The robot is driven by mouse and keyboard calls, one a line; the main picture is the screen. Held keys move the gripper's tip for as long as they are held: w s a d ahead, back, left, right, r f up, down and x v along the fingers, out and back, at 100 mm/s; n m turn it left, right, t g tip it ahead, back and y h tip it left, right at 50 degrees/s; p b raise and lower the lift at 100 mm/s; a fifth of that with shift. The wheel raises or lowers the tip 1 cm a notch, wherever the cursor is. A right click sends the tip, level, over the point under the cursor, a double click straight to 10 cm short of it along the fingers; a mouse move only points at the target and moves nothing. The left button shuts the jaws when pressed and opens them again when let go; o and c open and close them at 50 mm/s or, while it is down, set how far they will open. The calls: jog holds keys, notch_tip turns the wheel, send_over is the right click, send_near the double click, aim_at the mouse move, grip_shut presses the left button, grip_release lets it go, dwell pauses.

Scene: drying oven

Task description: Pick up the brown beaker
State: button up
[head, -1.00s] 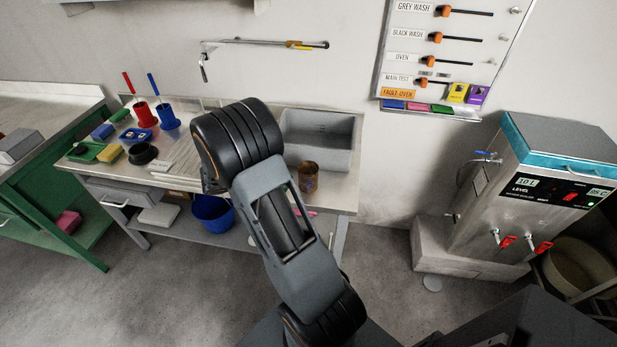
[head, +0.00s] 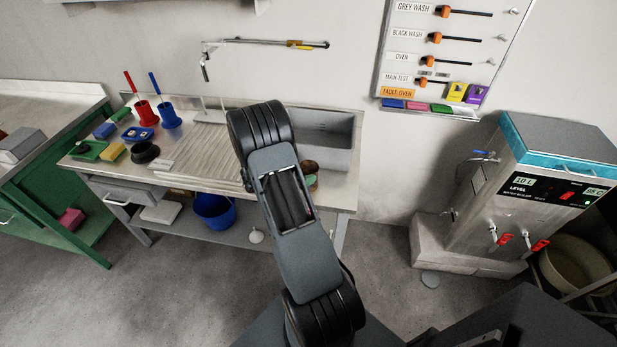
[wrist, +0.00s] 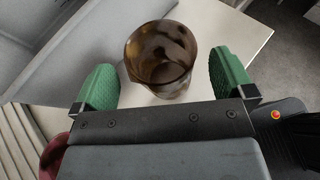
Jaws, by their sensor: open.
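The brown beaker (head: 309,174) stands on the right end of the sink bench, in front of the grey sink basin; my arm partly covers it in the head view. In the wrist view the beaker (wrist: 161,60) looks mottled brown, with its open rim towards the camera. My gripper (wrist: 168,85) is open, with one green finger on each side of the beaker and a gap to both. The beaker is just ahead of and between the fingers. In the head view the gripper is mostly hidden behind my arm.
The sink basin (head: 322,138) lies behind the beaker. The ribbed drainboard (head: 205,150) is to its left. The bench's right edge is close to the beaker. A dark pink object (wrist: 52,158) shows at the lower left of the wrist view.

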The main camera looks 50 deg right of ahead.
aim_at(315, 168)
jog(key=shift+p+x, duration=0.3)
jog(key=shift+x, duration=1.45)
jog(key=shift+c, duration=0.2)
jog(key=c, duration=0.9)
